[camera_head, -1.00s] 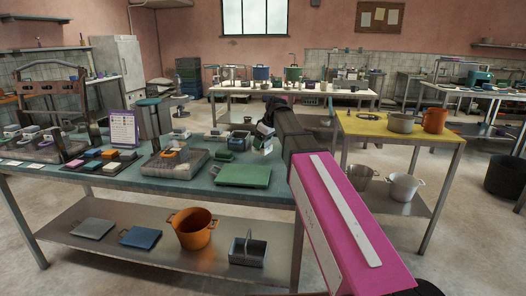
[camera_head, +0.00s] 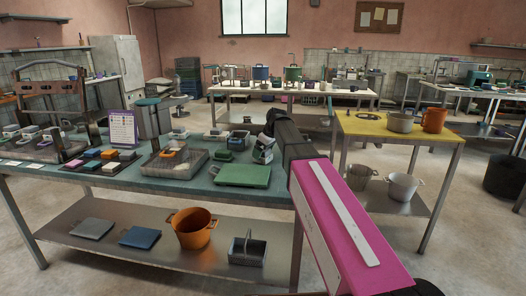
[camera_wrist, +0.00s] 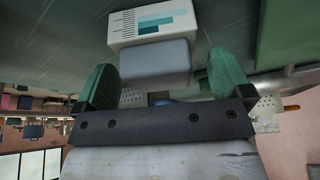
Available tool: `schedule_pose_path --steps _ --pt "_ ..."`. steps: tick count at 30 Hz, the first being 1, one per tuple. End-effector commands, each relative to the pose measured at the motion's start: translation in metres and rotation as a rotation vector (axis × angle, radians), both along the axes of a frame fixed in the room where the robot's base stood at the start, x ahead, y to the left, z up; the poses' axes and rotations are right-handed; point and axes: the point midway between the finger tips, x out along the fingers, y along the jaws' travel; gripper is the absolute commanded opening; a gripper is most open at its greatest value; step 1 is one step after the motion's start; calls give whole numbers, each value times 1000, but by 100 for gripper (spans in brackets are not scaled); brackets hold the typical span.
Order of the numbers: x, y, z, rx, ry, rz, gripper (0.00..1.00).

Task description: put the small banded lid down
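In the wrist view, a block with a white face marked by dark stripes and teal bands (camera_wrist: 153,23) lies against the dark green tabletop, and looks like the small banded lid. A plain grey part (camera_wrist: 155,64) of it faces me. My gripper (camera_wrist: 164,72) has its two green fingers on either side of the grey part. A gap shows at the right finger; the left finger is close to the grey edge, and I cannot tell if they touch. In the head view, my gripper (camera_head: 262,152) points down at the table's right part; the lid is hard to make out there.
The green table (camera_head: 150,182) holds a flat green case (camera_head: 242,176) just left of and in front of my gripper, and a grey tray (camera_head: 174,164) further left. A yellow table (camera_head: 370,127) with pots stands to the right. An orange pot (camera_head: 193,229) sits on the lower shelf.

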Motion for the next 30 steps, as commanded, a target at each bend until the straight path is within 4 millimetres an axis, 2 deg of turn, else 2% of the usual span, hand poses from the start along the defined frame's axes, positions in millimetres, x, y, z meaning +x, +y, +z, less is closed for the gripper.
schedule_pose_path --steps 8,13,30 --pt "0 0 1 0 0 0 96" --pt "-2 -3 12 0 -1 0 96" --pt "-22 -33 98 0 -2 -1 96"
